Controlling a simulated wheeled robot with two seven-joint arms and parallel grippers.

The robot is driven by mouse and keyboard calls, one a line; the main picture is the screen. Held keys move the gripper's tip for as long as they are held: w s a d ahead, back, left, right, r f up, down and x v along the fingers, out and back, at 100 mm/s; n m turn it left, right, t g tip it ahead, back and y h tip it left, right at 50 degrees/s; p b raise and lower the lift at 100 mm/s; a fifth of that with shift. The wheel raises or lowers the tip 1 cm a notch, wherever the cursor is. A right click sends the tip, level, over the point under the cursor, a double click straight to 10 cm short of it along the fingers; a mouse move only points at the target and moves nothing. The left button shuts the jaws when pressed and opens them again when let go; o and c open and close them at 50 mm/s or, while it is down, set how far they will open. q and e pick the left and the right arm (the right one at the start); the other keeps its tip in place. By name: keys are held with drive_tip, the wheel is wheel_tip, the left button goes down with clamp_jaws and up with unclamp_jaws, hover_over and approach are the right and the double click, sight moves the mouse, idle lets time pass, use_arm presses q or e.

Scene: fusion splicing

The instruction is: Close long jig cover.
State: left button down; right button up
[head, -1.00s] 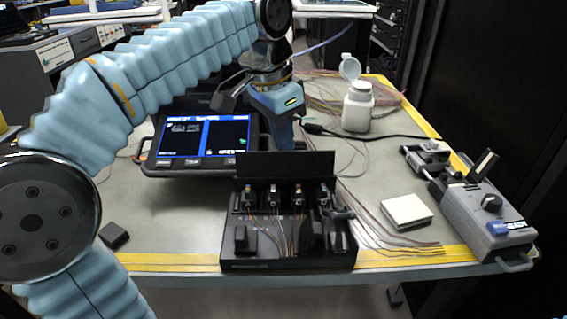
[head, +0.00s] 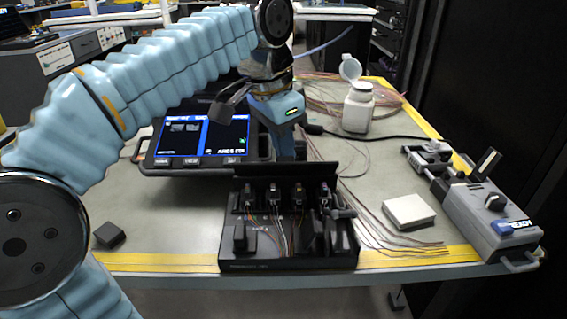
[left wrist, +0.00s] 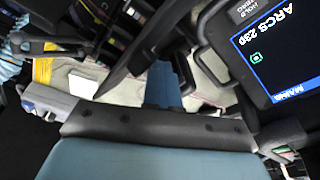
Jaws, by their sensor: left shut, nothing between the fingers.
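The black jig box (head: 240,262) stands at the table's front edge. Its long cover (head: 290,171) is a dark panel along the back, raised and tilted, not lying flat on the box. The row of fibre holders (head: 272,192) in front of it is uncovered. My left gripper (head: 287,152) is shut and empty, pointing down just behind the cover. Its tips are hidden by the cover, so I cannot tell contact. In the left wrist view its blue finger (left wrist: 163,85) shows beside a long dark bar that may be the cover. My right gripper is not in view.
The splicer with lit screen (head: 205,137) stands close left of my left gripper. A white bottle with open lid (head: 358,108), a white block (head: 408,211) and a grey device (head: 490,215) are to the right. Loose fibres (head: 385,232) lie right of the jig.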

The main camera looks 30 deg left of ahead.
sight(284, 157)
use_arm(q)
drive_tip(key=shift+s+d+b, duration=0.15)
drive_tip(key=shift+s+d, duration=0.15)
drive_tip(key=shift+s, duration=0.2)
drive_tip(key=shift+s+d+b, duration=0.15)
drive_tip(key=shift+s+d, duration=0.15)
drive_tip(key=shift+s, duration=0.2)
drive_tip(key=shift+r, duration=0.1)
drive_tip(key=r+p, duration=0.5)
drive_tip(key=shift+w+a, duration=0.2)
drive_tip(key=shift+w, duration=0.15)
drive_tip(key=shift+w+a+r, duration=0.15)
drive_tip(key=shift+w+r, duration=0.05)
drive_tip(key=shift+r, duration=0.65)
